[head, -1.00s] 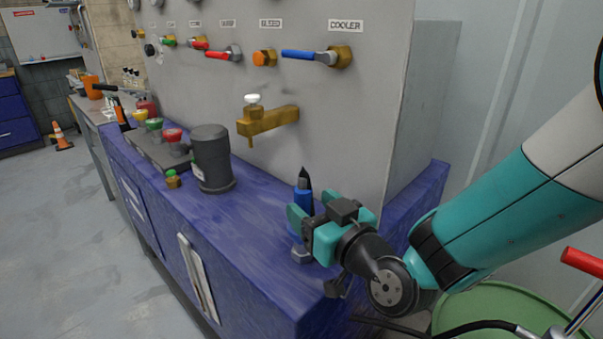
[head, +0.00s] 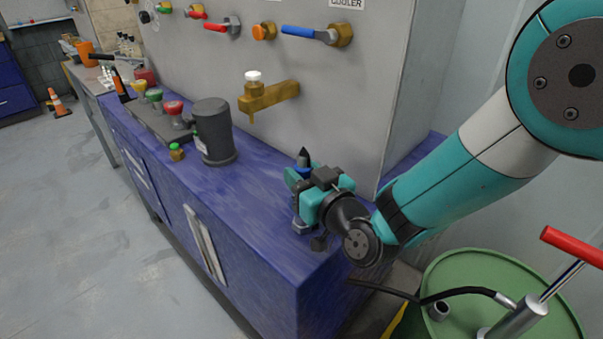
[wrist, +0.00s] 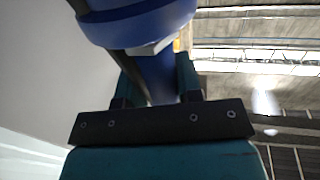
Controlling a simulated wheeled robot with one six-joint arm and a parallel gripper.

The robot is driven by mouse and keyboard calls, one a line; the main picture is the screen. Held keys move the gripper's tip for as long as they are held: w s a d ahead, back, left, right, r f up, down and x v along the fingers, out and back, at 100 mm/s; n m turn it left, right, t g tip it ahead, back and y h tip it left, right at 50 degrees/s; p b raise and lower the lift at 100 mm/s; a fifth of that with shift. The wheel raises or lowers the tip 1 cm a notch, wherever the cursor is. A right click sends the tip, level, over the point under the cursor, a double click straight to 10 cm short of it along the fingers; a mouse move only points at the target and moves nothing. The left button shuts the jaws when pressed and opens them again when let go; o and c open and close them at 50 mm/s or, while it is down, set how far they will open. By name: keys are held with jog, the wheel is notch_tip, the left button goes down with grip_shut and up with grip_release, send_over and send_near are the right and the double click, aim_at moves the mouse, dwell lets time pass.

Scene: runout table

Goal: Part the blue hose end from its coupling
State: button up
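The blue hose end (head: 303,171) stands upright near the right end of the blue bench, with a dark pointed tip. In the wrist view its wide blue collar (wrist: 140,22) fills the top, above a narrower blue shaft. My gripper (head: 300,180) has its teal fingers on both sides of the hose end, hiding much of it. In the wrist view my gripper (wrist: 160,80) has its fingers against the shaft, with no clear gap. The silver coupling (head: 301,227) shows below the gripper at the bench top. Whether the hose end and coupling still touch is hidden.
The grey panel (head: 370,90) with a brass tap (head: 268,96) rises close behind. A dark grey canister (head: 213,133) stands left on the bench (head: 255,215). A green drum (head: 460,270) with a red-handled pump stands at the right.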

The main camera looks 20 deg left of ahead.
aim_at(302, 154)
jog(key=shift+o, duration=1.4)
grip_shut()
jog(key=shift+r, duration=0.1)
jog(key=shift+r+p, duration=2.35)
jog(key=shift+r, duration=0.65)
